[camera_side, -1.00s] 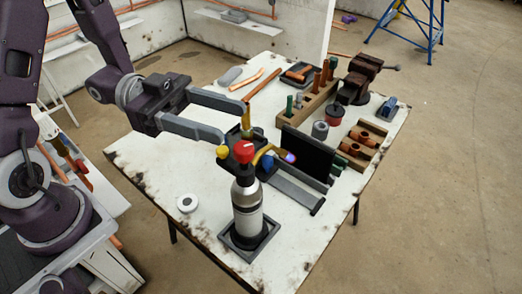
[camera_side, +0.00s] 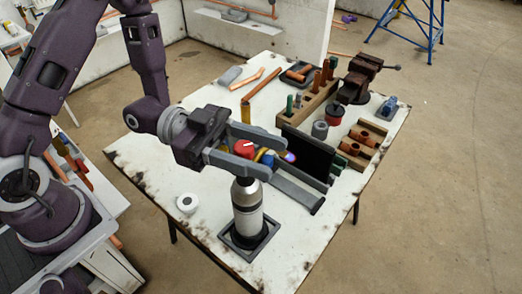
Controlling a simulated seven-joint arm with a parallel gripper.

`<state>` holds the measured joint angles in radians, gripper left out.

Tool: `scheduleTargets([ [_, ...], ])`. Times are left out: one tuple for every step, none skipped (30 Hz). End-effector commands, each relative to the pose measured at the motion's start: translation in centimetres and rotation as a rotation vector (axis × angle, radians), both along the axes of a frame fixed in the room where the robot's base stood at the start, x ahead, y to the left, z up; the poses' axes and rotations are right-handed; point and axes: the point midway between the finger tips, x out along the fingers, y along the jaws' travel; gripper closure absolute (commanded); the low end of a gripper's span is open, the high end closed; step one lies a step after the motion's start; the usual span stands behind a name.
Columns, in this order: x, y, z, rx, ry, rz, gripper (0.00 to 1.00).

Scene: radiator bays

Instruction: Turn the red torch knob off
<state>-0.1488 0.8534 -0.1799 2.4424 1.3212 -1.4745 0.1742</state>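The red torch knob (camera_side: 244,148) sits at the top of the silver torch cylinder (camera_side: 248,207), which stands upright on a dark square base. A white mark shows on the knob's top. My gripper (camera_side: 262,155) is open, with one finger on the far side of the knob and one on the near side. The near finger hides the knob's lower part. I cannot tell whether either finger touches it.
A dark upright panel (camera_side: 307,154) stands right of the torch. A wooden rack (camera_side: 307,105), a vise (camera_side: 358,78) and a box of copper fittings (camera_side: 361,143) stand farther right. A white roll (camera_side: 187,203) lies left of the torch. The table's front left is clear.

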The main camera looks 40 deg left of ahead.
Motion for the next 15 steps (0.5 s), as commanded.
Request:
scheduleTargets([
  [0.01, 0.01, 0.0, 0.0, 0.0, 0.0, 0.65],
  [0.0, 0.02, 0.0, 0.0, 0.0, 0.0, 0.7],
  [-0.01, 0.02, 0.0, 0.0, 0.0, 0.0, 0.78],
  [-0.01, 0.02, 0.0, 0.0, 0.0, 0.0, 0.84],
  [0.0, 0.02, 0.01, 0.0, 0.0, 0.0, 0.9],
  [0.0, 0.03, 0.0, 0.0, 0.0, 0.0, 0.98],
  [-0.01, 0.03, 0.01, 0.0, 0.0, 0.0, 1.0],
  [0.0, 0.03, 0.0, 0.0, 0.0, 0.0, 1.0],
  [0.0, 0.03, 0.01, 0.0, 0.0, 0.0, 1.0],
  [0.0, 0.03, 0.01, 0.0, 0.0, -0.001, 1.0],
  [-0.01, 0.03, 0.01, 0.0, -0.001, -0.002, 1.0],
  [-0.01, 0.04, 0.01, 0.0, -0.001, -0.005, 1.0],
  [-0.02, 0.04, 0.0, 0.001, -0.002, -0.009, 1.0],
  [-0.03, 0.03, 0.0, 0.001, -0.002, -0.014, 1.0],
  [-0.02, 0.04, 0.0, 0.001, -0.002, -0.022, 1.0],
])
